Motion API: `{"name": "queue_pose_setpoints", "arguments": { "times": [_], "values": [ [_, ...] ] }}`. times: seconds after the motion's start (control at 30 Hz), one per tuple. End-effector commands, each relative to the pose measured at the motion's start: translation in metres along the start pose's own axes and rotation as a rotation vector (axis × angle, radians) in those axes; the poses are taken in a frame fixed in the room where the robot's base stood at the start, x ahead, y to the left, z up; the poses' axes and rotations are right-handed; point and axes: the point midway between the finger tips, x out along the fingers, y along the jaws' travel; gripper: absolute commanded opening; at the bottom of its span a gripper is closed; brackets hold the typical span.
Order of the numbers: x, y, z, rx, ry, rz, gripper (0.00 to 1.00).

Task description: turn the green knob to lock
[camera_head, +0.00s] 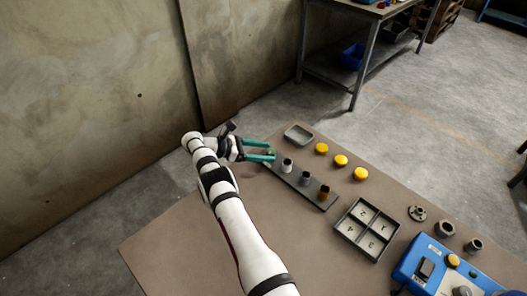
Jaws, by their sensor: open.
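A blue machine (412,262) stands at the lower right, partly cut off by the frame edge. It carries a yellow button (453,260) and a grey knob-like part (462,291). My gripper (271,152) has teal fingers and is open. It is over the far left end of the table, beside a dark rack (311,193), well away from the blue machine. I cannot tell clearly whether anything lies between the fingers.
A grey tray (299,136), three yellow round pieces (341,160), a compartmented box (368,229) and dark round parts (444,229) stand on the brown table (185,245). The table's left front is clear.

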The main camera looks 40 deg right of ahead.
Motion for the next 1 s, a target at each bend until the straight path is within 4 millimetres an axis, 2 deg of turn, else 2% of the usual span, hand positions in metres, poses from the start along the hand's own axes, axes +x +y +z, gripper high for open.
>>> {"name": "queue_pose_setpoints", "arguments": {
  "times": [0.17,0.27,0.33,0.47,0.7,0.8,1.0],
  "values": [
    [-0.003,0.000,0.006,0.000,0.000,0.000,0.67],
    [-0.009,-0.001,0.023,0.001,0.001,0.001,0.67],
    [-0.018,-0.001,0.043,0.003,0.001,0.001,0.67],
    [-0.004,-0.018,0.059,-0.001,0.000,-0.002,0.67],
    [0.025,-0.056,0.108,0.004,0.000,-0.001,0.67],
    [0.034,-0.069,0.122,0.003,0.001,-0.001,0.67],
    [0.041,-0.079,0.134,0.001,0.000,0.000,0.67]
  ]
}}
